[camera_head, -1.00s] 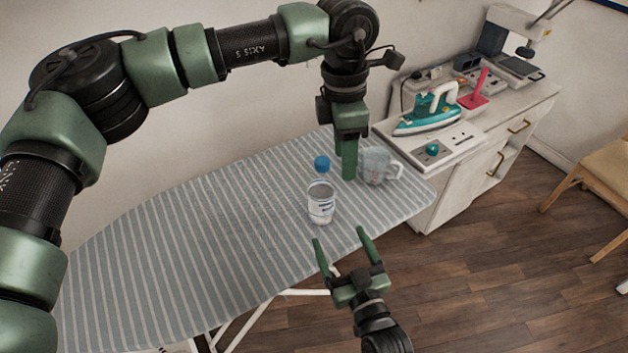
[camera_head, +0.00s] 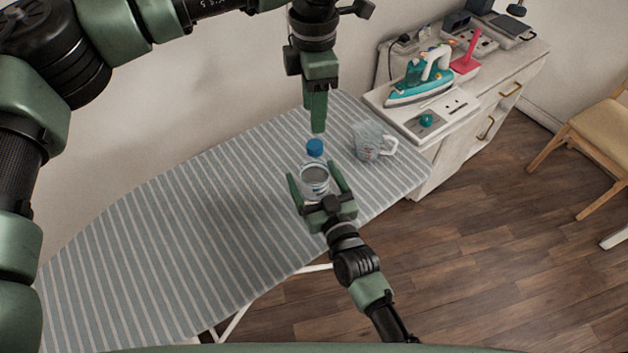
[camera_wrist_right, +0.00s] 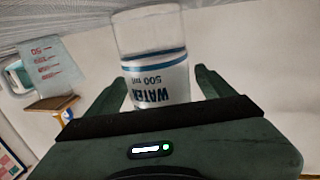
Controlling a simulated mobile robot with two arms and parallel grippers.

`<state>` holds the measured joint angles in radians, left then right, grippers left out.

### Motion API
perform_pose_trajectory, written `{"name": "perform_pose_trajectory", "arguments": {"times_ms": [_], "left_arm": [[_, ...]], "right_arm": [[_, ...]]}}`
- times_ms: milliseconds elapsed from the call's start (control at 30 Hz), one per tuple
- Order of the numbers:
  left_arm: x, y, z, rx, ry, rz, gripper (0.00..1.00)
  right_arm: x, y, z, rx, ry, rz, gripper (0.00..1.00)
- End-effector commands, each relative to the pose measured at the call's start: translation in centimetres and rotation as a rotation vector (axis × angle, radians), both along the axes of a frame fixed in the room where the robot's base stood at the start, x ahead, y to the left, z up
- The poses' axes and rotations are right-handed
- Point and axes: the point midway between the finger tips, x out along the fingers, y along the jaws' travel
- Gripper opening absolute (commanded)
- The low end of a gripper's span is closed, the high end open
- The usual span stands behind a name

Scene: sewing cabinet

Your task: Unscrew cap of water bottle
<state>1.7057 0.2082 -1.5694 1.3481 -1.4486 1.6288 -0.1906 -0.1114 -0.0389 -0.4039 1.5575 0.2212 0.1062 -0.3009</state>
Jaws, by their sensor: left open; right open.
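The clear water bottle (camera_head: 315,176) with a blue cap (camera_head: 314,148) stands upright on the striped ironing board (camera_head: 215,210). My right gripper (camera_head: 318,184) is open, with one finger on each side of the bottle's body. In the right wrist view, the bottle (camera_wrist_right: 153,60), with its WATER 500 ml label, appears upside down between the fingers, with gaps on both sides. My left gripper (camera_head: 317,128) points down above and just behind the cap, apart from it. Its fingers overlap in this view, so the gap between them is hidden.
A clear measuring cup (camera_head: 372,141) stands on the board right of the bottle; it also shows in the right wrist view (camera_wrist_right: 48,65). A teal iron (camera_head: 420,80) sits on the white cabinet (camera_head: 455,125) behind. The board's left side is clear.

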Motion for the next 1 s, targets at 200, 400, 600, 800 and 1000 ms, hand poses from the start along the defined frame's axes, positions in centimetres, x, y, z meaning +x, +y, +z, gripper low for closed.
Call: {"name": "perform_pose_trajectory", "arguments": {"times_ms": [200,400,600,800,1000], "left_arm": [[-0.03,-0.05,0.03,0.000,0.000,-0.001,0.47],[-0.02,-0.04,0.02,0.000,0.000,-0.001,0.47],[-0.03,-0.05,0.02,0.000,0.000,-0.001,0.47],[-0.02,-0.05,0.01,-0.001,0.000,-0.107,0.47],[-0.01,-0.04,-0.02,-0.003,0.000,-0.491,0.47]], "right_arm": [[0.02,0.01,-0.04,0.000,0.001,0.000,0.83],[0.01,0.00,-0.04,0.000,0.001,0.000,0.30],[0.00,0.00,-0.09,-0.001,0.002,0.000,0.00],[-0.02,-0.01,-0.12,-0.001,0.003,0.000,0.00],[-0.03,-0.01,-0.14,-0.001,0.003,0.000,0.00]]}}
